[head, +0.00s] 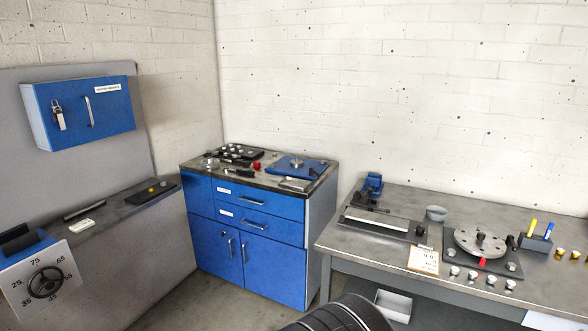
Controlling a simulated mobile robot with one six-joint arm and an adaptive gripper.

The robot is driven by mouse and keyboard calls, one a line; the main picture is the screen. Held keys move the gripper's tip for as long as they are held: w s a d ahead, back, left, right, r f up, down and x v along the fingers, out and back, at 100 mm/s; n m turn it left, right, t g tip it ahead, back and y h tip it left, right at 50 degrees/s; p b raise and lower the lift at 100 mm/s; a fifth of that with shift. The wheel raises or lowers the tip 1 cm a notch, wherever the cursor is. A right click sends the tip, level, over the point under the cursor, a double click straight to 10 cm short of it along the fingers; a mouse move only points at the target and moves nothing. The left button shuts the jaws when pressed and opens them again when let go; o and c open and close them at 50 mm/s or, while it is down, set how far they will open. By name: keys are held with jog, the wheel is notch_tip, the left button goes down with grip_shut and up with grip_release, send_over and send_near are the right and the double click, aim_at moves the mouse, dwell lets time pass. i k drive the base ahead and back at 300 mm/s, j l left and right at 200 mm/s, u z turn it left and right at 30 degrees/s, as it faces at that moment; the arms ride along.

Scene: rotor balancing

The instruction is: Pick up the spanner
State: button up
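I cannot pick out the spanner with certainty at this size. A small dark elongated tool (237,171) lies on the top of the blue cabinet (258,207), near a red knob; its shape is too small to name. A dark bar (84,211) lies on the grey left bench (95,245), also unclear. My gripper is not in view. A dark ribbed rounded part at the bottom middle seems to be part of my arm.
A blue wall box (85,108) hangs at left. Floor shows between the benches.

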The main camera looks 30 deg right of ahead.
aim_at(238, 170)
jog(key=i+l+z, duration=0.15)
jog(key=l, duration=0.25)
jog(key=i+l+z, duration=0.1)
jog(key=l, duration=0.25)
jog(key=i+l+z, duration=0.25)
jog(key=i+l, duration=0.2)
jog(key=l, duration=0.25)
jog(key=i+j, duration=1.1)
jog(key=i, duration=0.15)
jog(key=i+j+u, duration=0.1)
jog(key=i, duration=0.35)
jog(key=i+j, duration=0.3)
jog(key=i+j+u, duration=0.1)
jog(key=i, duration=0.45)
jog(key=i+l, duration=0.2)
jog(key=l, duration=0.15)
jog(key=i+l, duration=0.25)
jog(key=l+u, duration=0.05)
jog(key=l, duration=0.05)
